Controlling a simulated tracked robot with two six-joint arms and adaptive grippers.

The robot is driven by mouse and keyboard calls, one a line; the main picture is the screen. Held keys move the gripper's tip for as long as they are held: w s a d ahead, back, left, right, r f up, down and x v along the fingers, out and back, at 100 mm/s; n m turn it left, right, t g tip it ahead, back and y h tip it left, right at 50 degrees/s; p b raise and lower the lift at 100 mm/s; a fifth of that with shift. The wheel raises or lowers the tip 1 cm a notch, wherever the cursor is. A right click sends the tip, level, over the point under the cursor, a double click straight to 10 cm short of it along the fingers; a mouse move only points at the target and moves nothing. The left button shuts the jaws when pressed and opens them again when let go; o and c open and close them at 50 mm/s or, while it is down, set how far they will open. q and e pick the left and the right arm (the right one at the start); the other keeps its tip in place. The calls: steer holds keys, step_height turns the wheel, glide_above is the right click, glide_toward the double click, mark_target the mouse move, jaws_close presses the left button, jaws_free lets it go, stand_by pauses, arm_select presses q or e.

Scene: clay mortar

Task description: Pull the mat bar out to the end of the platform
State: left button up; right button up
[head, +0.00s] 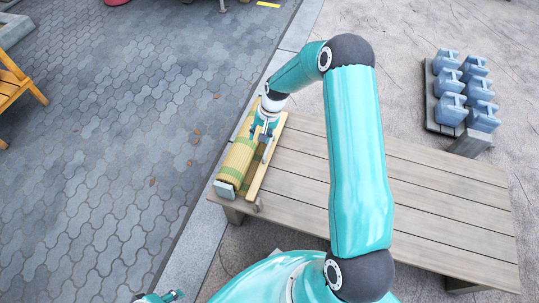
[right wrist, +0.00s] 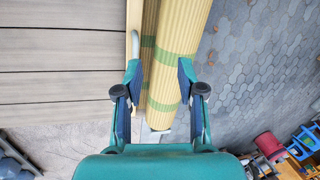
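The rolled straw mat (head: 236,163), yellow with green bands, lies across the left end of the wooden platform (head: 420,205). A pale wooden mat bar (head: 258,178) runs along the roll's platform side. In the right wrist view the roll (right wrist: 186,45) is at the right and the bar (right wrist: 131,18), with a curved grey handle (right wrist: 134,43), is left of it. My right gripper (head: 264,126) is above the bar and roll; its fingers (right wrist: 159,82) are apart with nothing clamped between them. Whether they touch the bar is unclear. My left gripper (head: 160,297) barely shows at the bottom edge.
The platform's slatted top is bare right of the bar, though my arm covers part. A wooden chair (head: 15,82) is at the far left. Grey paving lies left of the platform.

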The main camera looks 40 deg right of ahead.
steer(key=m+h+b, duration=0.1)
steer(key=m+b, duration=0.1)
glide_above(269, 145)
steer(key=s+d, duration=0.2)
steer(key=s, duration=0.1)
arm_select(q)
step_height(269, 145, down, 7)
steer(key=b, duration=0.3)
arm_select(e)
steer(key=w+f, duration=0.1)
steer(key=f, duration=0.4)
steer(key=w+a+f, duration=0.1)
steer(key=f, duration=0.9)
steer(key=shift+w+a+f, duration=0.25)
steer(key=shift+w+a, duration=0.05)
steer(key=shift+w, duration=0.1)
arm_select(q)
steer(key=shift+s, duration=0.1)
arm_select(e)
jaws_close()
